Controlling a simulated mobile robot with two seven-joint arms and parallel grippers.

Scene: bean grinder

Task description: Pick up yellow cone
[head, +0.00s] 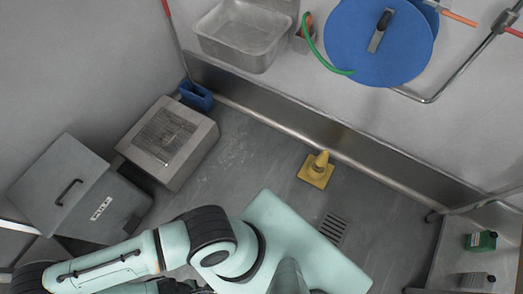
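The yellow cone (319,168) stands upright on the grey floor, in the right middle of the head view, near the foot of the back wall. It has a square yellow base. My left arm comes in from the lower left, and its gripper is out of the picture. My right gripper is not in view either. Nothing touches the cone, and a strip of floor lies between it and my pale green body.
A metal box with a grille (168,140) and a grey lidded bin (103,205) stand at the left. A floor drain (332,229) lies below the cone. A shelf with a green canister (481,241) is at the lower right. Floor left of the cone is clear.

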